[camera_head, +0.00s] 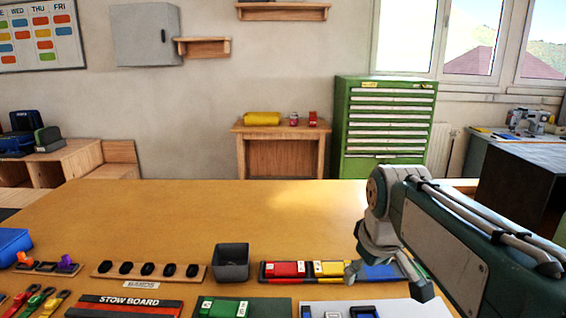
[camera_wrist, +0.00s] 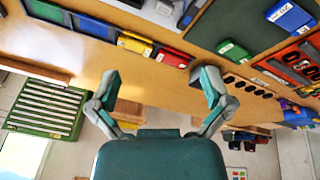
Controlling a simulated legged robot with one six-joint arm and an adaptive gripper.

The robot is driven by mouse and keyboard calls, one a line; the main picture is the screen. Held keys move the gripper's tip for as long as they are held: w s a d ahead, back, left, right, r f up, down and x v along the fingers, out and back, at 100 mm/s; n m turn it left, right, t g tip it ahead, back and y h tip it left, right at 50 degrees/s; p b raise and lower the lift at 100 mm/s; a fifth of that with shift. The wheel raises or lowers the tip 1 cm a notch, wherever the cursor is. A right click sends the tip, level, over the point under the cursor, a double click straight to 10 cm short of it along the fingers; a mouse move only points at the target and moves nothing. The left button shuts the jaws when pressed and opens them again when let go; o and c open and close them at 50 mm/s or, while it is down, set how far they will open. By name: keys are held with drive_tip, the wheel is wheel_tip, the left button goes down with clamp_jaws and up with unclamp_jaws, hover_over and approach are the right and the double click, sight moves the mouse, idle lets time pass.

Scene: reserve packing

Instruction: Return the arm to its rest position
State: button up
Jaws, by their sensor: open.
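My arm reaches in from the right in the head view, with my gripper (camera_head: 388,285) low over the right part of the table, near a row of coloured boxes. The wrist view shows the two fingers of my gripper (camera_wrist: 158,92) spread wide apart with nothing between them. Below the fingers in that view is bare wooden table (camera_wrist: 160,80). The table (camera_head: 160,215) also fills the lower part of the head view.
Along the near edge are a grey bin (camera_head: 231,263), a red box (camera_head: 285,269), a yellow box (camera_head: 329,269), a rack of black items (camera_head: 150,270) and a stow board (camera_head: 125,306). The table's far middle is clear. A green drawer cabinet (camera_head: 388,120) stands behind.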

drive_tip(key=s+f+m+t, duration=0.1)
drive_tip(key=s+f+m, duration=0.4)
drive_tip(key=s, duration=1)
wheel_tip(320, 180, down, 3)
drive_tip(key=shift+s+d+f+t, duration=0.1)
drive_tip(key=shift+s+d+t, duration=0.2)
drive_tip(key=shift+s+d, duration=0.1)
